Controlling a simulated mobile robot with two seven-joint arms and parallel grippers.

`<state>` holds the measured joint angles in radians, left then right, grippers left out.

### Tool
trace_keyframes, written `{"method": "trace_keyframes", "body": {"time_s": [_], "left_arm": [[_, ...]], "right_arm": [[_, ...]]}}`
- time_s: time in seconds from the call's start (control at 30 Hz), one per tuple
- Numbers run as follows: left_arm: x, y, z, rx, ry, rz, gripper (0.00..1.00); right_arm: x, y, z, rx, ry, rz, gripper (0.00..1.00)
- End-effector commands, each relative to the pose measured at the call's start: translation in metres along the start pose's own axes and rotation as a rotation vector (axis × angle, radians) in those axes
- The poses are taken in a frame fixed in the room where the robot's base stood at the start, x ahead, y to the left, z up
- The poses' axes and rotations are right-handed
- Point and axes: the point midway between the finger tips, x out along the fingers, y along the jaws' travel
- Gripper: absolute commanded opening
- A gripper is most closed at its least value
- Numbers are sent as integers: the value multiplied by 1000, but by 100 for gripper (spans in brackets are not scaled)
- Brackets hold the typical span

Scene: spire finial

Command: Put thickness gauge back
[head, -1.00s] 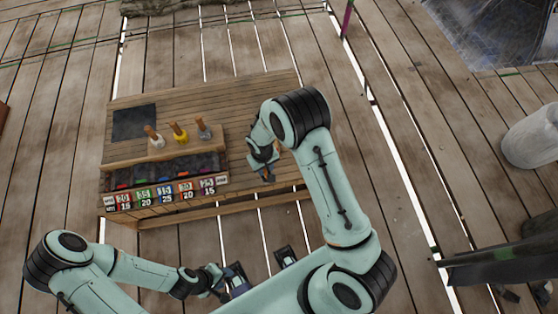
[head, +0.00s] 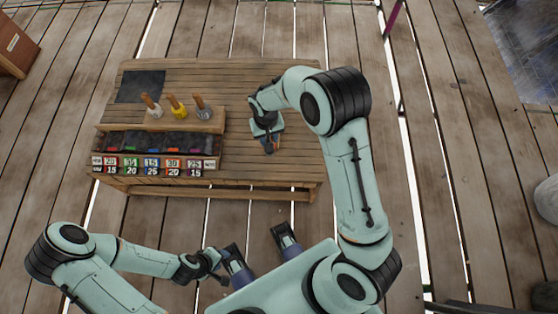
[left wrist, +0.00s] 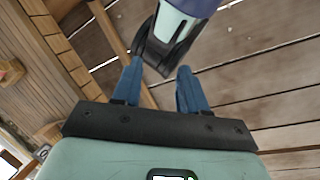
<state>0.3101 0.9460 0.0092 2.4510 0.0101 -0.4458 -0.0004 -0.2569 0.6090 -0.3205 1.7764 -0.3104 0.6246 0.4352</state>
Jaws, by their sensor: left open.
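I cannot pick out a thickness gauge for certain. A wooden workbench (head: 285,80) carries a long rack (head: 150,143) with dark compartments, small coloured pieces and a row of number labels. My left gripper (head: 217,264) is in front of the bench, low and apart from it. In the left wrist view its blue fingers (left wrist: 157,84) are spread with nothing held between them. My right gripper (head: 269,145) is over the bench top, right of the rack, pointing down. A small orange-brown patch shows at its tips; whether it holds something is unclear.
Three wooden-handled tools, white (head: 152,105), yellow (head: 177,105) and grey (head: 201,105), stand in the rack's raised back. A dark square mat (head: 141,87) lies at the back left. A brown box (head: 14,50) stands far left. The bench's back right is clear.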

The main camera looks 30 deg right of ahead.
Motion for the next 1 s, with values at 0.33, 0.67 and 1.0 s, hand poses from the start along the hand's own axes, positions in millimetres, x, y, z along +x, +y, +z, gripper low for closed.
{"method": "trace_keyframes", "body": {"time_s": [0.33, 0.67, 1.0], "left_arm": [[88, -26, -52, -9, 137, 1, 43], [106, -32, -77, -13, 202, -1, 43], [131, -49, -108, -31, 274, -20, 43]], "right_arm": [[-19, 28, -12, 277, -9, -18, 0], [1, 35, -10, 333, -21, -17, 0], [90, 34, -11, 332, -20, -18, 0]]}}
